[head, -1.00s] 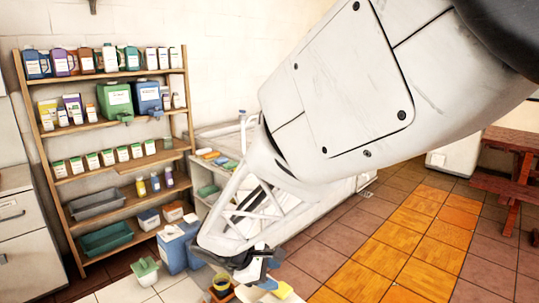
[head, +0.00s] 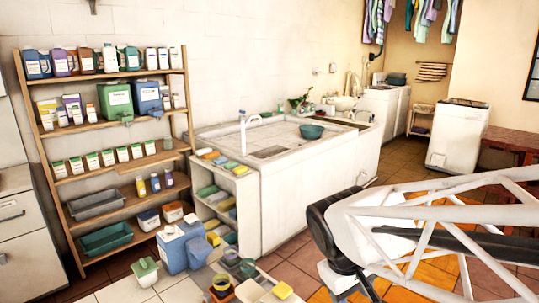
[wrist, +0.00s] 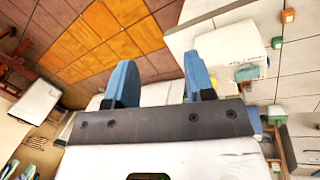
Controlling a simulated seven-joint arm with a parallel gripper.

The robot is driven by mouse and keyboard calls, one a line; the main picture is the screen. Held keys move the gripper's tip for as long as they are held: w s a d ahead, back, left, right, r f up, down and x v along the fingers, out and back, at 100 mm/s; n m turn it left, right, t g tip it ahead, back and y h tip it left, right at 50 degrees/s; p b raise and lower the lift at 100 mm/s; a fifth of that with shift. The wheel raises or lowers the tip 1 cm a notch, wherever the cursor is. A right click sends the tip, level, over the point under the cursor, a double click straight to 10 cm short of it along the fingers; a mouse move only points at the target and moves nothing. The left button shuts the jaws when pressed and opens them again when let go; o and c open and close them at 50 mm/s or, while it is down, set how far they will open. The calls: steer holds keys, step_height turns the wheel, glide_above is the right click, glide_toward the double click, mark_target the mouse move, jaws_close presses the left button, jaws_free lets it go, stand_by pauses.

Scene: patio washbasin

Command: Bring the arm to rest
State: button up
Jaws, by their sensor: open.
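My gripper (wrist: 161,78) shows in the wrist view as two blue fingers on a dark bar. The fingers stand well apart with nothing between them. Beyond them lie tiled floor and a white surface at the right. In the head view my white lattice arm reaches in from the lower right, in front of the floor. The gripper's fingers cannot be made out there.
The white washbasin (head: 262,205) with a tap stands mid-room. A wooden shelf (head: 120,184) of bottles is at left. A blue container (head: 180,247) and several small tubs stand on the floor. A white washing machine (head: 458,135) is behind.

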steer(key=s+d+r+m+t+y, duration=0.1)
steer(key=s+d+r+m+y, duration=0.1)
steer(key=s+m, duration=0.3)
steer(key=shift+s+d+r+t, duration=0.15)
steer(key=shift+s+d+t, duration=0.35)
steer(key=shift+s, duration=0.75)
